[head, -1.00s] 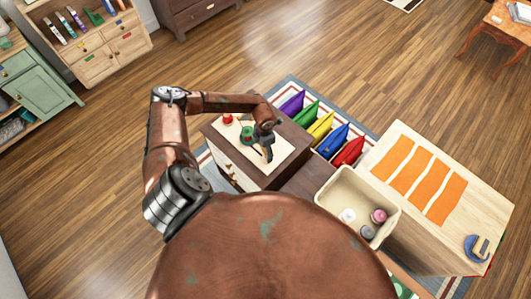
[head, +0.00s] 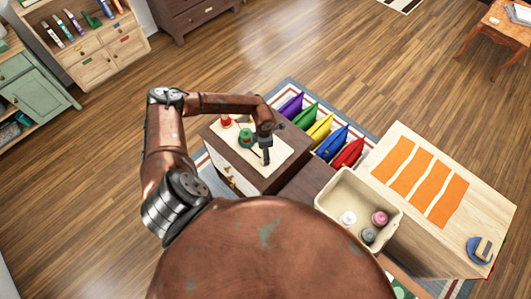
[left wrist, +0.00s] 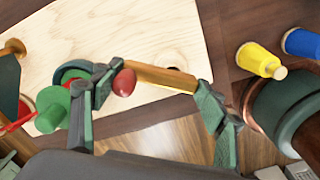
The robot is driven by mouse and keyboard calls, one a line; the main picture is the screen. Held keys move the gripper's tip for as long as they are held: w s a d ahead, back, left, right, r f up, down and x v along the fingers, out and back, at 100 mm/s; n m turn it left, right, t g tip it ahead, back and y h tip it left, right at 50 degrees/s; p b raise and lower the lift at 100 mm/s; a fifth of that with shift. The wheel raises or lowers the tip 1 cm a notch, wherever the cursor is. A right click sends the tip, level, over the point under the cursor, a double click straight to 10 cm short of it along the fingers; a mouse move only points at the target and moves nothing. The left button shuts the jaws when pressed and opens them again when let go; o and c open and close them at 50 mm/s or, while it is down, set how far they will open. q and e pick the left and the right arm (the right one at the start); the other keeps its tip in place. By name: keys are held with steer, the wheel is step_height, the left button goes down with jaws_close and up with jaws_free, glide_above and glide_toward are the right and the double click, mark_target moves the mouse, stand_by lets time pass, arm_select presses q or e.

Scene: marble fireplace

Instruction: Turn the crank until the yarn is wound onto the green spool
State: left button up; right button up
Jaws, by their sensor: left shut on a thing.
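The green spool (head: 246,137) stands on a pale wooden board (head: 287,160) on top of a dark brown cabinet. It also shows at the left of the left wrist view (left wrist: 52,104). A red spool or yarn (head: 226,121) is left of it, and a red strand (left wrist: 18,124) runs toward the green spool in the wrist view. The crank's wooden bar (left wrist: 160,77) and red knob (left wrist: 124,82) lie between the fingers of my left gripper (left wrist: 152,98). My left gripper (head: 266,157) is shut on the crank, right of the green spool. My right gripper is out of view.
Yellow (left wrist: 259,59) and blue (left wrist: 303,43) spools show in the wrist view. Open floor lies beyond.

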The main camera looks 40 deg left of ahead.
arm_select(q)
steer(key=o, duration=1.1)
steer(key=shift+w+d, duration=0.1)
steer(key=shift+d, duration=0.05)
steer(key=shift+o, duration=0.3)
steer(key=shift+r, duration=0.1)
step_height(320, 180, up, 12)
